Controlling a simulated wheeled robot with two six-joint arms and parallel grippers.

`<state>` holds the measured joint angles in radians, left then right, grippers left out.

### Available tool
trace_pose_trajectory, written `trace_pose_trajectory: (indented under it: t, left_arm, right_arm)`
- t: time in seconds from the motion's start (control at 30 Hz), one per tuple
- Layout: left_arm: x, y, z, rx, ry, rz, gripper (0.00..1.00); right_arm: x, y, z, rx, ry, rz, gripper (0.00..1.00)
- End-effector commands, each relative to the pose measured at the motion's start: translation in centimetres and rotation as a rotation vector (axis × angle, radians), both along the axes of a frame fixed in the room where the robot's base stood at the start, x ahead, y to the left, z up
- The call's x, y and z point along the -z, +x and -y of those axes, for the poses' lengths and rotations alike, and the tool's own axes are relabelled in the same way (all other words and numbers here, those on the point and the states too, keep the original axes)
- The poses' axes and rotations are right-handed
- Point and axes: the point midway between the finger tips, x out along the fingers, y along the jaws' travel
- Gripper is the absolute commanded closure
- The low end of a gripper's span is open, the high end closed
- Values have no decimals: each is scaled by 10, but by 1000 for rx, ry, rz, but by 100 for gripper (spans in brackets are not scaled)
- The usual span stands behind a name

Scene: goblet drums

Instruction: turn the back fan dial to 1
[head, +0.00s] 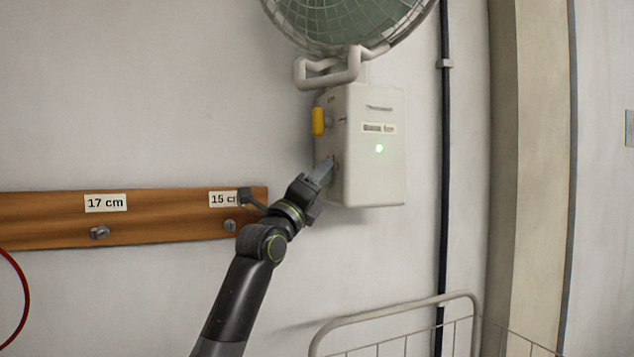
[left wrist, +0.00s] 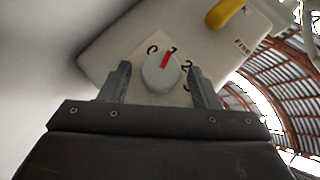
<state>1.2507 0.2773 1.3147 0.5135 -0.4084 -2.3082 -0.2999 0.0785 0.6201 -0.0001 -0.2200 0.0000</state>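The fan's control box (head: 375,150) is mounted on the wall below the caged fan (head: 350,15). The round white dial (left wrist: 161,74) is on the side of the box and shows in the left wrist view. Its red pointer points at the mark 1, between 0 and 2. My left gripper (head: 326,170) is at the left side of the box, its fingers apart on either side of the dial. In the left wrist view, a gap shows between the dial and each finger. In the head view the dial is hidden. My right gripper is not in view.
A yellow lever (head: 318,121) sits above my left gripper on the box's side. A wooden rail (head: 160,220) with hooks and labels "17 cm" and "15 c…" is behind my left arm. A wire rack (head: 400,335) stands below, and a black pipe (head: 445,180) runs down the wall.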

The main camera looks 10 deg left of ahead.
Motion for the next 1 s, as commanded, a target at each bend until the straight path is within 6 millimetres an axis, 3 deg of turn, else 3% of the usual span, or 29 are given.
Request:
trace_pose_trajectory:
  t: [0.47,1.0]
  left_arm:
    - [6,-8,-4,0,-1,3,41]
    - [55,-79,-32,-2,0,2,41]
  right_arm:
    - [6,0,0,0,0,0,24]
    - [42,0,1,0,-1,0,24]
